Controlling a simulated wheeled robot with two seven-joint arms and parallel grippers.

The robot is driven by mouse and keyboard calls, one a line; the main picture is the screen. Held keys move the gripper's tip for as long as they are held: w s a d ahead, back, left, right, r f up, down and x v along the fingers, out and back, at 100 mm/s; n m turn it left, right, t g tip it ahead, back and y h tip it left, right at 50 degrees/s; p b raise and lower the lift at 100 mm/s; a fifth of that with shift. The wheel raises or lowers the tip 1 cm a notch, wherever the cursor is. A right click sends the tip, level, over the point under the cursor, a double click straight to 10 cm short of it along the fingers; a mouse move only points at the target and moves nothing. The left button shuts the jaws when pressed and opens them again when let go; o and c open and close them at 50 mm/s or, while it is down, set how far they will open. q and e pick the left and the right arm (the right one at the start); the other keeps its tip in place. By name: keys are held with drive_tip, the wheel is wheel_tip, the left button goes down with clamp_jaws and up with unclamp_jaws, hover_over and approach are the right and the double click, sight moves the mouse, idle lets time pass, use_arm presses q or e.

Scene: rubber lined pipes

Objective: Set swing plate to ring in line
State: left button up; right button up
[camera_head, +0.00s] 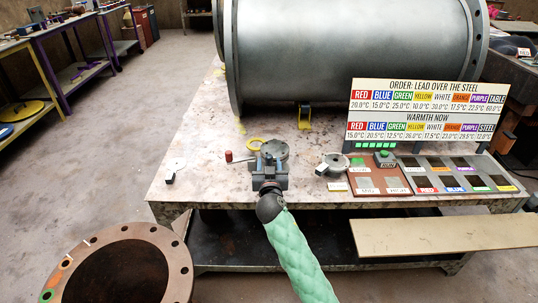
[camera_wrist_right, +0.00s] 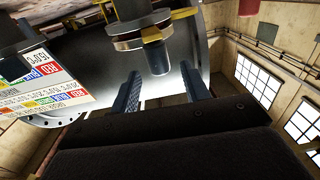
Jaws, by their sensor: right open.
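A grey stub with round flanges (camera_head: 275,149) stands near the middle of the table. A yellow ring (camera_head: 256,143), seemingly one end of the swing plate, lies out at its left; the part between the flanges is hidden. In the right wrist view, the flanges (camera_wrist_right: 138,33) show with a yellow tab (camera_wrist_right: 152,35) and a strip of yellow ring (camera_wrist_right: 184,13) beside them. My right gripper (camera_head: 270,165) is just in front of the stub. Its fingers (camera_wrist_right: 160,92) are apart and empty, with the stub beyond them. My left gripper is out of view.
A big steel pipe (camera_head: 345,50) lies behind. A bolt-holed flange (camera_head: 178,262) stands at front left.

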sight(269, 155)
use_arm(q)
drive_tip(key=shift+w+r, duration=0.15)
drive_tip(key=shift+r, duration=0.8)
use_arm(e)
drive_tip(key=shift+w+a+f, duration=0.1)
drive_tip(key=shift+w, duration=2.7)
drive_tip(key=shift+c, duration=0.5)
clamp_jaws()
